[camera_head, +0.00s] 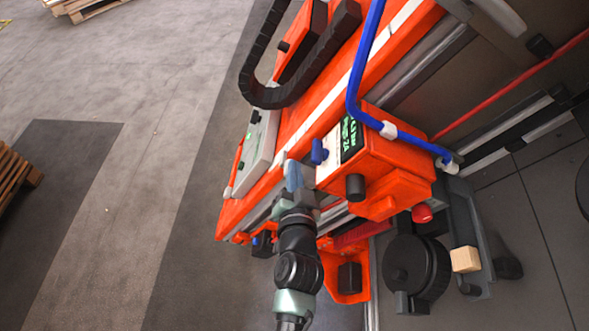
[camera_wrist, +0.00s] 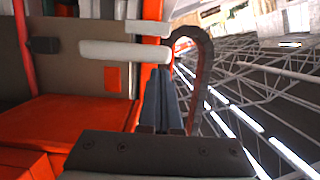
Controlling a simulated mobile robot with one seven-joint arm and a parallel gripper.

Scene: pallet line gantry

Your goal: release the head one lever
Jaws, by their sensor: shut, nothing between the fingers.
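My gripper (camera_head: 293,168) is beside the orange machine in the head view, its fingers pointing up the picture. In the wrist view its dark fingers (camera_wrist: 161,85) are together and empty. A blue knob or small lever (camera_head: 318,152) sticks out of an orange box with a green display (camera_head: 350,138), just right of the fingertips and seemingly apart from them. In the wrist view a whitish bar (camera_wrist: 122,50) lies near the fingertips. No readable label marks head one.
A black cable chain (camera_head: 245,75) curves above the gripper. A blue hose (camera_head: 355,85) runs to the box's right side. A black round part (camera_head: 415,265) and a small wooden block (camera_head: 465,259) are at lower right. Open floor (camera_head: 130,180) lies left, with pallets at its edges.

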